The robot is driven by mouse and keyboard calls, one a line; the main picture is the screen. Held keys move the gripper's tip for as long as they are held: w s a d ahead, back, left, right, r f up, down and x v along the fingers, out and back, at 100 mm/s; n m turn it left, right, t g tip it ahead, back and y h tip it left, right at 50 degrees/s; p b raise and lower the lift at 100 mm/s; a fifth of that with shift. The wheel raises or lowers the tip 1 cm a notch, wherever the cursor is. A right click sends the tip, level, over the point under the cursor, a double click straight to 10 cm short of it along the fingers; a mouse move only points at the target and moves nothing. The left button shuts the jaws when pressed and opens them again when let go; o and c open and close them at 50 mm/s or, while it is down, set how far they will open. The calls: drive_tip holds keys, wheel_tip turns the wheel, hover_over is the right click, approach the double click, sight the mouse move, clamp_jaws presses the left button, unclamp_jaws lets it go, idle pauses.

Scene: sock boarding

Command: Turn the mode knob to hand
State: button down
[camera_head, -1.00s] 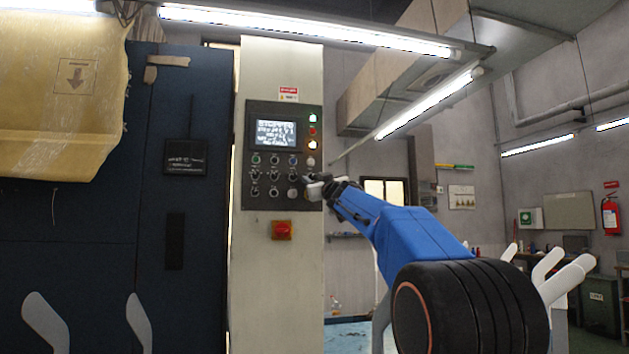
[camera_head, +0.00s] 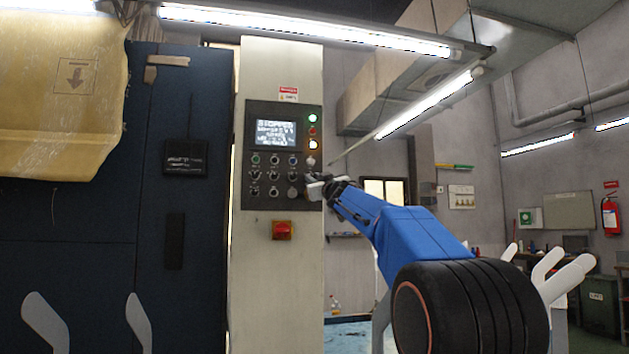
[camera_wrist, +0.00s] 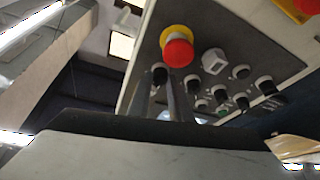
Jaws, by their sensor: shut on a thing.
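The control panel (camera_head: 249,150) is a dark plate on a pale column, with a lit screen and rows of small knobs. My gripper (camera_head: 311,183) is at the panel's lower right edge. In the wrist view its two narrow fingers (camera_wrist: 164,92) reach to a black knob (camera_wrist: 160,72) and are shut on it. This knob sits beside a red mushroom button (camera_wrist: 178,51) with a yellow collar. In the head view my gripper covers the knob. Its pointer and labels are too small or hidden to read.
Dark blue cabinet doors (camera_head: 185,240) stand to the left. The room right of the column is open around my arm.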

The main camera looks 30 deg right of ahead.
drive_tip(key=shift+n+y, duration=0.4)
drive_tip(key=shift+n, duration=0.3)
drive_tip(key=shift+d+r+n+g+y, duration=0.1)
drive_tip(key=shift+n+g+y, duration=0.4)
drive_tip(key=shift+n, duration=1.15)
drive_tip(key=shift+d+r+n+g+y, duration=0.1)
drive_tip(key=shift+n+g+y, duration=0.15)
drive_tip(key=shift+n+y, duration=1)
drive_tip(key=shift+r+n+g+y, duration=0.15)
drive_tip(key=shift+n+g, duration=0.2)
drive_tip(key=shift+n, duration=1.75)
drive_tip(key=shift+f, duration=0.15)
drive_tip(key=c, duration=1.6)
unclamp_jaws()
drive_tip(key=shift+s, duration=0.1)
